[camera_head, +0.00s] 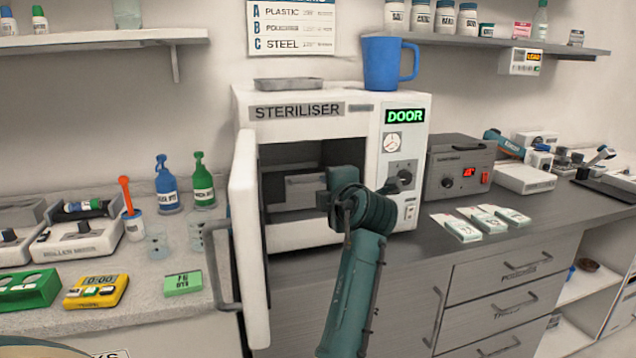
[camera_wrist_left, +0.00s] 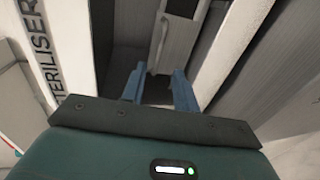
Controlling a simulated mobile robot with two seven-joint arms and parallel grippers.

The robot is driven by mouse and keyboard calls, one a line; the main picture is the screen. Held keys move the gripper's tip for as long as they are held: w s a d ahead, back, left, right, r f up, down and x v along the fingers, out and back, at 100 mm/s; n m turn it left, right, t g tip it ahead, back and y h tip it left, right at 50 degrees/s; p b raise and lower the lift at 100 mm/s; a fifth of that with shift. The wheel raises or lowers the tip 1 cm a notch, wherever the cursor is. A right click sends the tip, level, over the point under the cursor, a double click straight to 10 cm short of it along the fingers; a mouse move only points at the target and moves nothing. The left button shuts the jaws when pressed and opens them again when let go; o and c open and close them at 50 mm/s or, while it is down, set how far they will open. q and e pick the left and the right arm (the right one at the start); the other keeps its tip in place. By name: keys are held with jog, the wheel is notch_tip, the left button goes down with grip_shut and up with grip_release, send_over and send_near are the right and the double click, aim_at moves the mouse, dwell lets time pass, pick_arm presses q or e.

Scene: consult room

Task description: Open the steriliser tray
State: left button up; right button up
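The white steriliser (camera_head: 250,130) stands on the counter with its door (camera_head: 247,240) swung open to the left. Inside the dark chamber is a grey tray (camera_head: 300,188) with a bar handle on its front. The tray front (camera_wrist_left: 182,42) and its handle (camera_wrist_left: 157,45) also show in the left wrist view, ahead of the fingers. My left gripper (camera_wrist_left: 157,88) is open, its two blue fingers apart with nothing between them. In the head view it is at the chamber mouth, and my wrist hides the chamber's right part. My right gripper is not in view.
A blue mug (camera_head: 382,65) and a shallow grey dish (camera_head: 288,84) sit on top of the steriliser. Bottles (camera_head: 203,185) stand left of the open door.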

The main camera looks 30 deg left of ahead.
aim_at(316, 183)
pick_arm(q)
jog(key=p+x, duration=0.1)
jog(key=x, duration=0.6)
jog(key=shift+w+a+f, duration=0.1)
jog(key=shift+w+a, duration=0.1)
jog(key=shift+w, duration=0.05)
jog(key=shift+c, duration=0.3)
grip_shut()
